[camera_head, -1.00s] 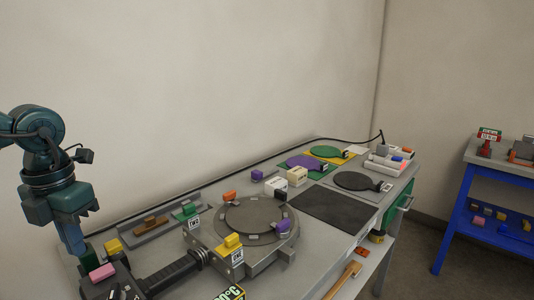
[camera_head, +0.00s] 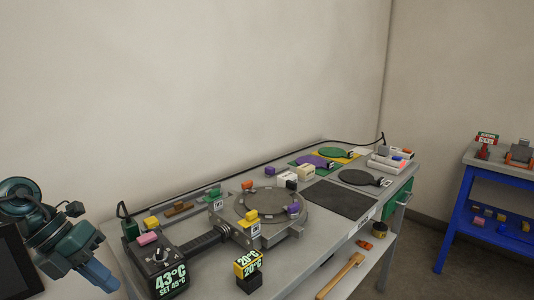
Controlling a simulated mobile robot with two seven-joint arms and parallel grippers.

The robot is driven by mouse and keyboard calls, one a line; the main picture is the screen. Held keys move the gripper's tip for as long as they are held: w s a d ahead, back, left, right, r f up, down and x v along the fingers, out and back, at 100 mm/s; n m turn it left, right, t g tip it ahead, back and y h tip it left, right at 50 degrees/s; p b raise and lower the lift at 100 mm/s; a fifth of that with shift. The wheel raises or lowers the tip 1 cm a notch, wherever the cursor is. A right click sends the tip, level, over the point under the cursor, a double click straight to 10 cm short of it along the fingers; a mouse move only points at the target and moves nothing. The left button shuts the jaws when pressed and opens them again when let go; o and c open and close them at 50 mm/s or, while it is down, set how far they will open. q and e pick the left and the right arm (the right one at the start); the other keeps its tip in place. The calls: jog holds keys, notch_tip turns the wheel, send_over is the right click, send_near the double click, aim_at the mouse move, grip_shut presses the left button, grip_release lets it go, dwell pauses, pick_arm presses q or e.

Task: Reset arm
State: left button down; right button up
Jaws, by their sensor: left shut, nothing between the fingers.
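My left gripper (camera_head: 103,279) is at the lower left of the head view, beside the near left end of the cart's table. It points down and to the right, its blue fingers are together, and nothing is held. It is apart from the control box (camera_head: 150,265), which reads 43°C with SET 45°C. My right gripper does not show in the head view.
A wooden-handled tool (camera_head: 340,276) lies on the lower shelf. A blue cart (camera_head: 456,218) stands at right.

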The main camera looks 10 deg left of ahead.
pick_arm(q)
jog(key=s+d+f+n+t+p, duration=0.1)
jog(key=s+d+f+n+t, duration=0.15)
jog(key=f+n+t, duration=0.65)
jog(key=s+d+f+n+t+p, duration=0.1)
jog(key=d+f+n+t+p, duration=0.2)
jog(key=f+n, duration=0.7)
jog(key=s+d+f+n+g+y, duration=0.1)
jog(key=s+d+f+n, duration=0.1)
jog(key=d+n, duration=0.4)
jog(key=s+d+f+n+g+y, duration=0.1)
jog(key=s+d+f+n, duration=0.1)
jog(key=s+d+n, duration=0.3)
jog(key=shift+d+f+n+g+y, duration=0.35)
jog(key=shift+d+n+g+y, duration=0.05)
jog(key=shift+d+n, duration=0.6)
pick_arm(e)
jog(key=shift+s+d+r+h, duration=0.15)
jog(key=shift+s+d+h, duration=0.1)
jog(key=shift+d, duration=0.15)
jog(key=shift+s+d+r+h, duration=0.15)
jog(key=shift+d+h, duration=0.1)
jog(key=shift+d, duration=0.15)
